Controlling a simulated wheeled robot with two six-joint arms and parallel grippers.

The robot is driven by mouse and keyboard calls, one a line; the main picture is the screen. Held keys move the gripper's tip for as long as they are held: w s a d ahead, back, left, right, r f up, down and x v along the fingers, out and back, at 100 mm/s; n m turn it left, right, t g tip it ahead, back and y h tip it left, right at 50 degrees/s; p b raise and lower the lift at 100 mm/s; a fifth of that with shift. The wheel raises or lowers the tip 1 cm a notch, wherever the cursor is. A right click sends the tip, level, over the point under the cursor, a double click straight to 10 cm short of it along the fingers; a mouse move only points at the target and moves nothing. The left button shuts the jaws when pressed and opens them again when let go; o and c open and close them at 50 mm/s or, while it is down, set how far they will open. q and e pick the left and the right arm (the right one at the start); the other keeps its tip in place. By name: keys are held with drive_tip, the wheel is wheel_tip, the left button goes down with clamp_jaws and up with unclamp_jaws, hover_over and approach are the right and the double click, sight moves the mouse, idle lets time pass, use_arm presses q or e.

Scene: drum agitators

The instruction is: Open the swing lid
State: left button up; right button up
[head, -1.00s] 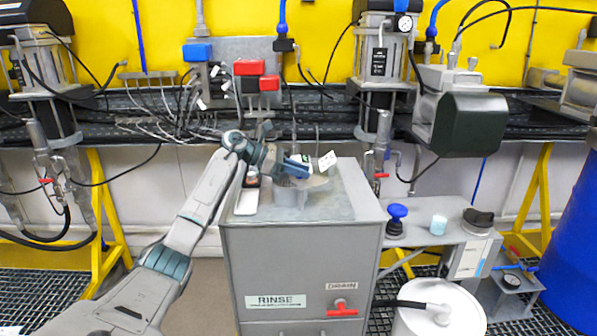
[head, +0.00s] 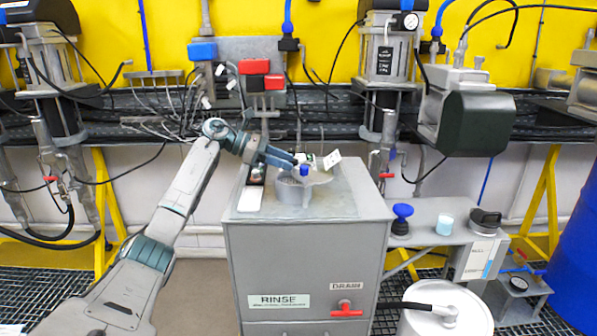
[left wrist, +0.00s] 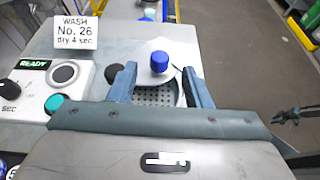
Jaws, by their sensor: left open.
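The grey lid (head: 318,178) with a blue knob (head: 304,170) sits at the top of a round grey pot (head: 291,193) on the rinse cabinet. In the left wrist view the blue knob (left wrist: 159,62) stands on the pale lid (left wrist: 146,76), and a perforated surface (left wrist: 160,97) shows uncovered on the near side. My left gripper (head: 294,160) is open, just above and beside the knob. In the left wrist view its two blue fingers (left wrist: 160,70) straddle the line to the knob, with gaps on both sides. Contact cannot be told. My right gripper is not in view.
The rinse cabinet (head: 310,255) has a white sign card (left wrist: 85,32) and a control panel (left wrist: 45,85) with knobs beside the pot. Its top is clear to the right. A side shelf (head: 430,218) holds a blue-knobbed item and a cup. Pipes and hoses run behind.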

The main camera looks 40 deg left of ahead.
use_arm(q)
drive_tip(key=b+v, duration=0.1)
drive_tip(key=v, duration=0.3)
drive_tip(key=shift+s+a, duration=0.1)
drive_tip(key=shift+a, duration=0.05)
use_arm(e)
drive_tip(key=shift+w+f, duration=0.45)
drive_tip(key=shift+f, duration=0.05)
